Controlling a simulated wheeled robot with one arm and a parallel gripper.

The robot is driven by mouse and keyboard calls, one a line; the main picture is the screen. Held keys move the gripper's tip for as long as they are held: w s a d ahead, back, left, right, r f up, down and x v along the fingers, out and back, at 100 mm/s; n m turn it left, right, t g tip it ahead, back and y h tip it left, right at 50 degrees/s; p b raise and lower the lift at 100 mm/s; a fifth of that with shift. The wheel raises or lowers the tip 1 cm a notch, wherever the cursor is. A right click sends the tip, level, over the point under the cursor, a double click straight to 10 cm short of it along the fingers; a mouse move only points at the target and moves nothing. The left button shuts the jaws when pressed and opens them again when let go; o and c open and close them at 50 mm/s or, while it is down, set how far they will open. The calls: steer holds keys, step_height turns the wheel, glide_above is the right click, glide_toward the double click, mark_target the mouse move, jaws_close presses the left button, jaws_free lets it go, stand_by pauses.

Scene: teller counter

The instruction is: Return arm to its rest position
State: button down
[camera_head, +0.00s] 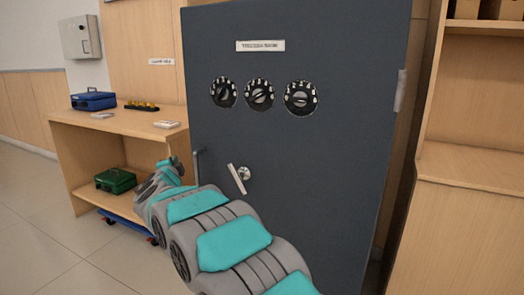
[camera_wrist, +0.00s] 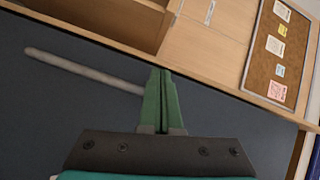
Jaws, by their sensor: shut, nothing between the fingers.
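My arm stretches across the front of a dark grey safe door (camera_head: 330,150) in the head view. My gripper (camera_head: 174,163) is at the door's left edge, small and partly hidden by my wrist. In the wrist view its green fingers (camera_wrist: 161,76) are pressed together and hold nothing. A light grey bar (camera_wrist: 85,71) runs up to beside the fingers there; I cannot tell whether it touches them.
The door has three dials (camera_head: 260,94), a lever handle (camera_head: 237,179) and a vertical bar (camera_head: 197,165). A wooden counter (camera_head: 70,120) with a blue box (camera_head: 93,101) stands left, a green box (camera_head: 115,180) below. Wooden shelving (camera_head: 475,165) stands right. A corkboard (camera_wrist: 284,50) shows in the wrist view.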

steer(key=s+d+f+n+g+y, duration=0.1)
steer(key=s+d+f+n+g, duration=0.25)
steer(key=s+d, duration=0.4)
steer(key=s+d+f+n+g, duration=0.2)
steer(key=s+d+n+g, duration=0.15)
steer(key=s+d, duration=0.4)
steer(key=s+d+f+n+g+y, duration=0.1)
steer(key=s+d+f+n+g, duration=0.25)
steer(key=s+d, duration=0.4)
steer(key=s+d+f+g+h, duration=0.1)
steer(key=s+d+f+g, duration=0.1)
steer(key=s+d, duration=0.5)
steer(key=s+d+f+n+g+h, duration=0.1)
steer(key=s+d, duration=0.6)
steer(key=s, duration=1)
steer(key=s+d+f+n+g+h, duration=0.1)
steer(key=s+d+f+g+h, duration=0.2)
steer(key=s, duration=0.9)
steer(key=d+f+g, duration=0.2)
steer(key=d, duration=0.2)
steer(key=shift+f, duration=0.4)
steer(key=c, duration=1.6)
jaws_free()
steer(key=shift+w, duration=0.1)
